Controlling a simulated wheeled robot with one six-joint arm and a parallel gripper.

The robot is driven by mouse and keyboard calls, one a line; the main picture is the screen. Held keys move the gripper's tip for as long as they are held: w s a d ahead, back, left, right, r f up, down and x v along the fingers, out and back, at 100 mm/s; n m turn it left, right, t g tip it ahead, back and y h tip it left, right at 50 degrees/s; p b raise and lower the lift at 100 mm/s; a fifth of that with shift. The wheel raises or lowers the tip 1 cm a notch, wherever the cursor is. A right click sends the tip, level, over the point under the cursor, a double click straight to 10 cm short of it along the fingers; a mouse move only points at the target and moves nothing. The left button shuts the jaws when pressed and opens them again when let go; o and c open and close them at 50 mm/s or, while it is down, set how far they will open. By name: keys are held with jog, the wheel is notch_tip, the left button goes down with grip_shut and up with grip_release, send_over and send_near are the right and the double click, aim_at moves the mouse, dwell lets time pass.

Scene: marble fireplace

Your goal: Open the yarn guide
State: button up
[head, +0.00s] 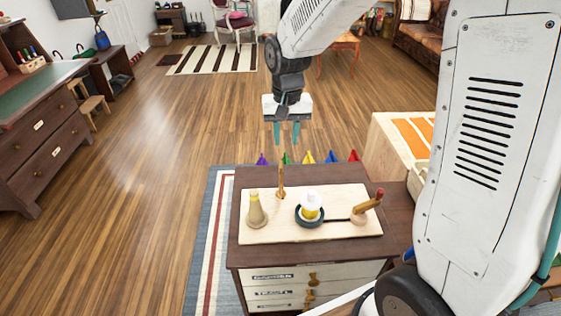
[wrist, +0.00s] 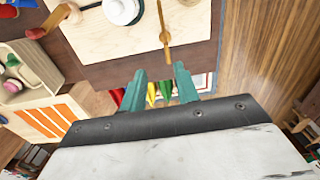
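A pale wooden board (head: 290,232) lies on the brown cabinet top. A thin upright wooden piece (head: 281,181) stands at its back edge; it shows as a brown bar in the wrist view (wrist: 165,38). I cannot tell for sure which part is the yarn guide. A tilted wooden handle with a red tip (head: 368,206) is at the right. My gripper (head: 286,134) is open and empty, in the air beyond the board, touching nothing.
Several coloured cones, one yellow (head: 308,157), show past the cabinet's (head: 237,253) back edge. A light box with orange stripes (head: 405,130) stands to the right. A dark desk (head: 45,130) is at the far left. The wooden floor (head: 160,170) between is mostly clear.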

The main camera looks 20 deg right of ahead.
aim_at(281, 164)
jog(key=w+f, duration=0.2)
jog(key=f, duration=0.1)
jog(key=shift+w+a+f, duration=0.15)
jog(key=shift+a+f, duration=0.05)
jog(key=shift+f, duration=0.05)
notch_tip(281, 164, down, 7)
jog(key=shift+f, duration=0.2)
grip_shut()
